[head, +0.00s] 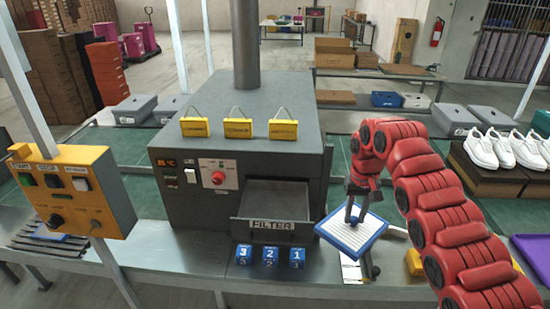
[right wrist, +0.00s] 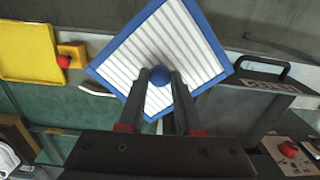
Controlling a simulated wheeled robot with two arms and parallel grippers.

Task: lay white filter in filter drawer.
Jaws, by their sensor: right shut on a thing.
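The white filter (head: 350,238) is a square white ribbed panel with a blue frame. My right gripper (head: 354,215) is shut on it and holds it tilted just right of the machine's open drawer. In the right wrist view the fingers (right wrist: 162,78) close on a blue knob at the filter's middle, and the ribbed face (right wrist: 185,40) shows. The filter drawer (head: 268,228), labelled FILTER, is pulled out of the grey machine and its visible inside looks empty. The drawer front also shows in the right wrist view (right wrist: 268,98). My left gripper is not in view.
Blue blocks numbered 3, 2 and 1 (head: 270,257) stand below the drawer front. A yellow control box (head: 70,190) stands at left. White shoes (head: 482,150) sit on brown boxes at right.

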